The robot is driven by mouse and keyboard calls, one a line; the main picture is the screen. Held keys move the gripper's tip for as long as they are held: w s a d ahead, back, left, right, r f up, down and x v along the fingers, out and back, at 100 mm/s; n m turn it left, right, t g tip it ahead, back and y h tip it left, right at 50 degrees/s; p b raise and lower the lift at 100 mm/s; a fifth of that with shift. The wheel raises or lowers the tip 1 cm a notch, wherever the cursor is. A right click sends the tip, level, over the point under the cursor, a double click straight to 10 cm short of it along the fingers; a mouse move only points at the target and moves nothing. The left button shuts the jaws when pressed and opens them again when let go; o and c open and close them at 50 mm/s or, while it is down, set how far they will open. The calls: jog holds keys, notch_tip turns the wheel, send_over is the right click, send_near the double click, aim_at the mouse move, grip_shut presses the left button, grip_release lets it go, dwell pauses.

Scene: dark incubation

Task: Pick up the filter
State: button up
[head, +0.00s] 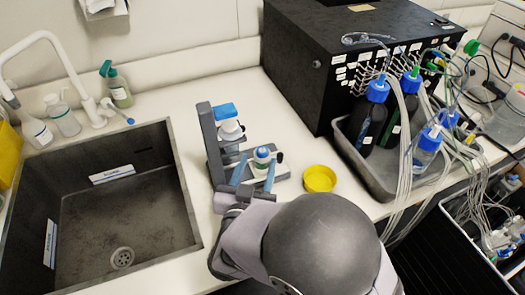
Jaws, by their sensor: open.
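My gripper (255,172) is over the counter at the middle, its two blue fingers spread apart and pointing away from me. A small round white and green piece with a blue top (262,155) stands just beyond and between the fingertips; it may be the filter, but it is too small to be sure. I cannot tell whether the fingers touch it. A grey stand (207,140) rises behind and to the left, with a blue-topped clear and white piece (229,125) on it. My arm hides the counter in front.
A yellow round dish (320,178) lies right of the gripper. The dark sink (125,215) is at left, with bottles behind it. A black box (345,60) and a grey tray (370,180) of blue-capped bottles with tubing stand at right. The counter behind the stand is clear.

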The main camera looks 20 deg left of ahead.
aim_at(262, 151)
jog(key=shift+p+x, duration=0.85)
jog(key=shift+x, duration=1.75)
jog(key=shift+s+a+f, duration=0.1)
grip_shut()
